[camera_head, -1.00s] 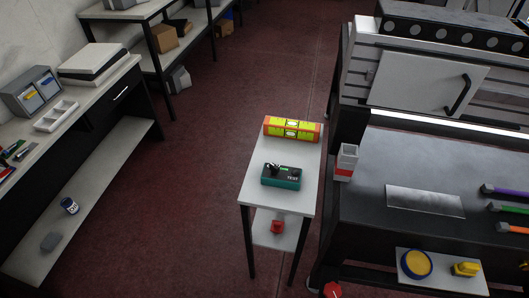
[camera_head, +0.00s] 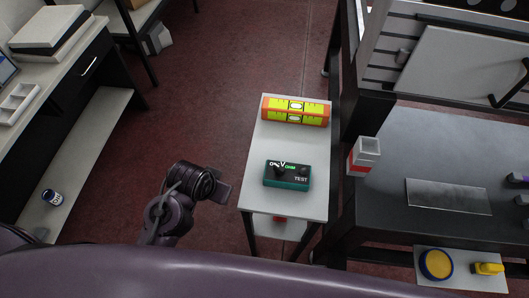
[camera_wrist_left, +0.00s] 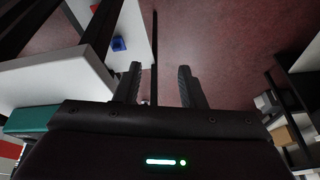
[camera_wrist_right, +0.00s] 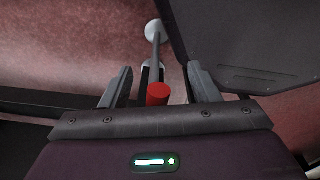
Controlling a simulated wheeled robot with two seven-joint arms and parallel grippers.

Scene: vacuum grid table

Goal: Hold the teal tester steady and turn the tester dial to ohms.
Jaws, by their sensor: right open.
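The teal tester (camera_head: 287,184) sits flat on the small white table (camera_head: 303,205). Its dark top carries a dial (camera_head: 279,172), range lettering and the word TEST; the dial's pointer is too small to read. My left gripper (camera_head: 223,189) is just left of the table, apart from the tester. In the left wrist view its fingers (camera_wrist_left: 160,84) are spread with nothing between them, and a teal block that looks like the tester (camera_wrist_left: 27,120) shows at the left edge. My right gripper (camera_wrist_right: 160,86) is open, outside the head view.
An orange and yellow level (camera_head: 295,111) lies at the table's far end. A red and white box (camera_head: 364,156) stands on the dark bench (camera_head: 405,165) to the right. A red cylinder (camera_wrist_right: 157,93) shows beyond my right fingers. Floor is clear left of the table.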

